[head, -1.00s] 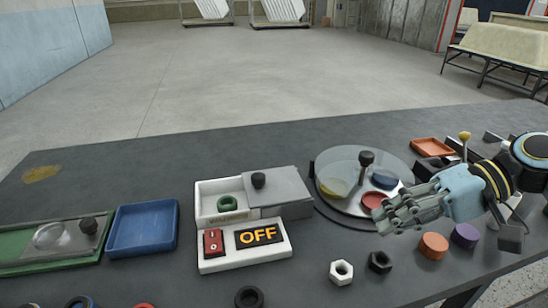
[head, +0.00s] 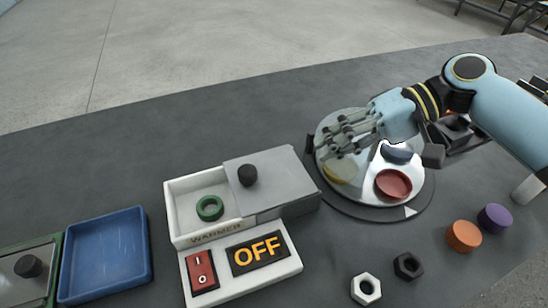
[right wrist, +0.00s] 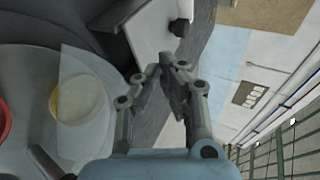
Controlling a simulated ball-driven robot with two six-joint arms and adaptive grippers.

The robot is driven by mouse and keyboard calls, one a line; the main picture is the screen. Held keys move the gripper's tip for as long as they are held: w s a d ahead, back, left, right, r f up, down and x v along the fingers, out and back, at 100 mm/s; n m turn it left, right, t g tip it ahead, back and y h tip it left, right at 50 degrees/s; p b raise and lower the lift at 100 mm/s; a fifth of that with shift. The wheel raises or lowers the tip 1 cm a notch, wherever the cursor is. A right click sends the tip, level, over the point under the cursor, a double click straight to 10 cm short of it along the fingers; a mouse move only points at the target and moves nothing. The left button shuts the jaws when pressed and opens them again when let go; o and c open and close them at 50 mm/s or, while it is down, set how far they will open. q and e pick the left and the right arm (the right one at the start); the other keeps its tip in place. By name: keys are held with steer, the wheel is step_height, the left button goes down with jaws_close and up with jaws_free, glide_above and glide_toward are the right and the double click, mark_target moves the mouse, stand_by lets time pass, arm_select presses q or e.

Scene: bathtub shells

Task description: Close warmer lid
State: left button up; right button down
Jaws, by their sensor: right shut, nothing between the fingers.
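The warmer (head: 172,213) is a white box in the head view with a grey sliding lid (head: 285,183) that has a black knob (head: 247,175). The lid covers the right part, and the left part is open. A green ring (head: 210,208) lies inside the open part. The panel in front reads OFF (head: 257,253) beside a red switch (head: 201,271). My right gripper (head: 330,142) is shut and empty above the round turntable, to the right of the lid and apart from it. The right wrist view shows its fingers (right wrist: 168,72) and part of the warmer. My left gripper is out of view.
The round turntable (head: 425,195) with a clear cover holds yellow, blue and red dishes. A blue tray (head: 105,255) stands left of the warmer. Orange (head: 464,236) and purple (head: 495,218) pieces and two nuts lie at the right front. The table behind the warmer is clear.

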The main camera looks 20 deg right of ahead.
mark_target(274, 175)
steer(key=x, duration=0.6)
steer(key=shift+w+r, duration=0.1)
steer(key=shift+r, duration=0.05)
steer(key=a, duration=0.3)
steer(key=shift+w+a+p, duration=0.15)
steer(key=shift+w+p, duration=0.15)
steer(key=shift+w, duration=0.05)
steer(key=shift+a, duration=0.3)
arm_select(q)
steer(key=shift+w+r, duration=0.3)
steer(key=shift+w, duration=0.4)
